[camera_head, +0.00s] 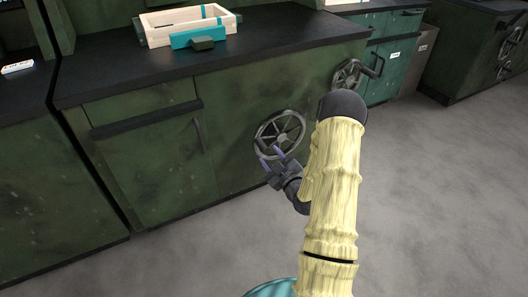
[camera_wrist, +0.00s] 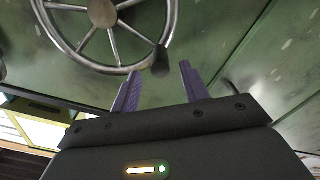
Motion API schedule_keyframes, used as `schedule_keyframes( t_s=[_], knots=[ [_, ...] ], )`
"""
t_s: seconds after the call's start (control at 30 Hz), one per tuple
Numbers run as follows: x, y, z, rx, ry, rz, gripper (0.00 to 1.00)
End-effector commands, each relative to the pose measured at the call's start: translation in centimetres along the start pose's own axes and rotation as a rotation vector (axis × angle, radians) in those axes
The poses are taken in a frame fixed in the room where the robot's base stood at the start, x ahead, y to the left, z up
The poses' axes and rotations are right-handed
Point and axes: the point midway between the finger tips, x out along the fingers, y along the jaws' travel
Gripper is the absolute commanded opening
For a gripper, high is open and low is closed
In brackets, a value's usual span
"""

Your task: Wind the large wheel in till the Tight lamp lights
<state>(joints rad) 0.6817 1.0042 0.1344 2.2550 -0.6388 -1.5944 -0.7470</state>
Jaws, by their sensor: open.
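A large grey spoked handwheel (camera_head: 281,137) is mounted on the green bench front. In the wrist view its hub (camera_wrist: 102,13), spokes and lower rim show, with the top cut off. A dark handle knob (camera_wrist: 160,62) sits at the rim's lower right. My gripper (camera_head: 271,154) is at the wheel's lower edge. In the wrist view my gripper (camera_wrist: 159,72) is open, its purple fingers pointing at the wheel, one on each side of the knob in the picture. I cannot tell whether they touch it. No lamp marked Tight can be made out.
A smaller-looking handwheel (camera_head: 348,75) with a crank handle is at the bench's right end. A pale wooden crate (camera_head: 187,23) with teal parts stands on the black benchtop (camera_head: 280,42). A teal cabinet (camera_head: 385,75) stands beyond. The grey floor (camera_head: 440,180) at right is clear.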

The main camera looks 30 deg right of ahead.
Motion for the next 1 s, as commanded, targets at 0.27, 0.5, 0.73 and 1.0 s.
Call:
schedule_keyframes(
  t_s=[0.27, 0.5, 0.73, 1.0],
  knots=[
    [4.5, -0.2, 0.2, -0.002, 0.002, 0.0, 0.45],
    [5.6, 0.0, 0.0, 0.0, 0.0, -0.001, 0.45],
    [5.6, 0.0, 0.0, 0.0, 0.0, -0.001, 0.35],
    [5.5, 0.0, 0.0, 0.0, 0.0, -0.001, 0.0]
  ],
)
